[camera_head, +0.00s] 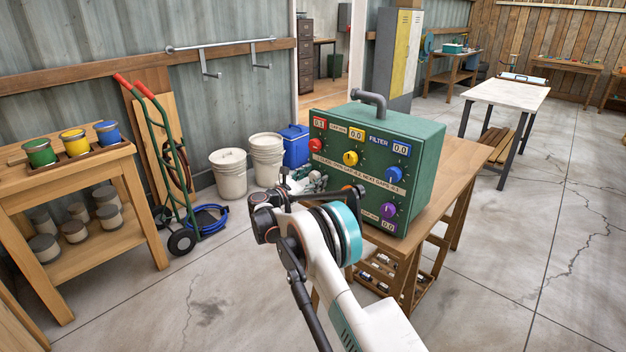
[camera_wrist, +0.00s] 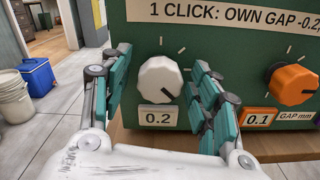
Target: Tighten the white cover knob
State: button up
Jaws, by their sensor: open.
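The white cover knob (camera_wrist: 160,79) is on the lower front of the green box (camera_wrist: 215,50) in the wrist view. A dark pointer line on it aims to the lower right. A display below it (camera_wrist: 158,117) reads 0.2. My gripper (camera_wrist: 161,68) is open, with one finger to the left and one to the right of the knob; I cannot tell whether either touches it.
An orange knob (camera_wrist: 291,85) sits right of my right finger, with a 0.1 display (camera_wrist: 258,118). Red (camera_head: 315,145), yellow (camera_head: 350,158), blue (camera_head: 393,174) and purple (camera_head: 388,211) knobs are on the same face. The box stands on a wooden table (camera_head: 462,165).

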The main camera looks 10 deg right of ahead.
jog(key=c, duration=1.1)
jog(key=shift+m, duration=0.4)
jog(key=m, duration=0.3)
jog(key=shift+m, duration=2.6)
jog(key=o, duration=1.1)
